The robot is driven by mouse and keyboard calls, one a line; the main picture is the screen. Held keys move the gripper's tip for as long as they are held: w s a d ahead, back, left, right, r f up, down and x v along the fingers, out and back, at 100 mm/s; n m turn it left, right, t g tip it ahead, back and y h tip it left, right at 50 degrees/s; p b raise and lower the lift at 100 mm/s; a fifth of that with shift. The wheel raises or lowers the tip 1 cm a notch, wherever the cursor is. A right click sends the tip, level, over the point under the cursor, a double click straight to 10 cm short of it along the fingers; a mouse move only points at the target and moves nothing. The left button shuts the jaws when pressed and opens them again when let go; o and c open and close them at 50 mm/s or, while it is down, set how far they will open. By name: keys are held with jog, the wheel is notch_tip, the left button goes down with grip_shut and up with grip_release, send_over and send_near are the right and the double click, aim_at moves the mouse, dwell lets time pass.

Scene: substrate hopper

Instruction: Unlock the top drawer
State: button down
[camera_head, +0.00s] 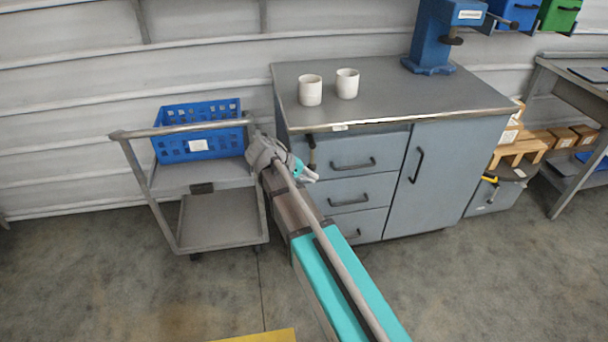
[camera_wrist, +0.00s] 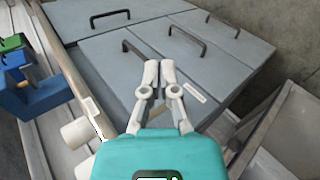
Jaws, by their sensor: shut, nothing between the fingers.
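The grey cabinet's top drawer (camera_head: 375,148) is closed flush under the worktop, with a dark bar handle (camera_head: 354,165). The top drawer front (camera_wrist: 108,72) also shows in the wrist view. A small dark upright piece (camera_head: 311,152) shows by the drawer's left end in the head view; I cannot tell if it is the lock. My gripper (camera_head: 314,178) is in front of the cabinet's left side, below that piece. In the wrist view its fingers (camera_wrist: 161,66) are together and empty, over the drawer fronts. They hide part of the fronts, and contact is unclear.
The middle drawer (camera_head: 375,190), bottom drawer (camera_head: 370,225) and right door (camera_head: 450,165) are closed. Two white cups (camera_head: 310,91) and a blue machine (camera_head: 433,40) stand on top. A trolley (camera_head: 225,222) with a blue crate (camera_head: 198,130) stands close left. Open floor lies in front.

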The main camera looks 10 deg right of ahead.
aim_at(312, 157)
jog(key=w+a+f+t+h+b, duration=0.1)
jog(key=w+a+h+b, duration=0.3)
jog(key=b, duration=0.4)
jog(key=w+a+f+t+h+b, duration=0.1)
jog(key=w+a+f+h+b, duration=0.2)
jog(key=w+a+b, duration=0.4)
jog(key=shift+a+f+t+h+b, duration=0.45)
jog(key=shift+a+f, duration=0.2)
jog(key=shift+a, duration=0.55)
jog(key=shift+d, duration=0.15)
jog(key=w+d, duration=0.2)
jog(key=d, duration=1.1)
jog(key=shift+w+d, duration=0.3)
jog(key=shift+w, duration=0.1)
jog(key=shift+d, duration=0.1)
